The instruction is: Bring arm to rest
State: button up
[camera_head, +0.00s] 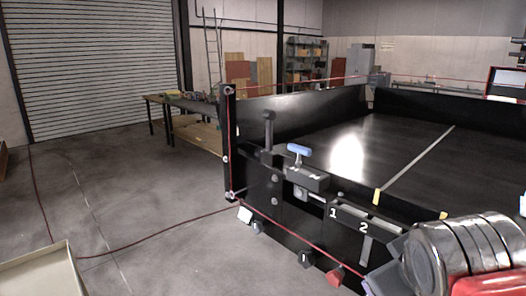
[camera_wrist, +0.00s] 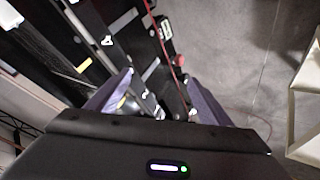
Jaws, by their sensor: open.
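My gripper (camera_wrist: 159,80) shows in the wrist view with its two bluish-grey fingers spread apart. No object is held between them. Beyond the fingers is the black side of the detector conveyor, with its pale marks, and the grey floor. The gripper appears clear of the conveyor, though the gap is hard to judge. In the head view the black conveyor (camera_head: 400,150) fills the right half. Its front panel carries a blue-topped handle (camera_head: 299,150) and the numbers 1 and 2. The lower right of the panel is hidden.
A red cable (camera_head: 160,236) runs across the floor to the conveyor's corner. A pale open box (camera_head: 40,275) stands at the lower left and also shows in the wrist view (camera_wrist: 305,100). A workbench (camera_head: 190,107) stands behind. Floor (camera_head: 110,185) on the left is mostly free.

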jog(key=s+a+f+m+g+y, duration=0.1)
jog(key=s+a+f+m, duration=0.1)
jog(key=f, duration=0.4)
jog(key=s+a+f+m+g+y, duration=0.1)
jog(key=s+a+f, duration=0.2)
jog(key=a+f, duration=0.2)
jog(key=shift+s+f+m+g+y, duration=0.3)
jog(key=shift+f+m, duration=0.1)
jog(key=shift+a, duration=0.1)
jog(key=shift+c, duration=0.6)
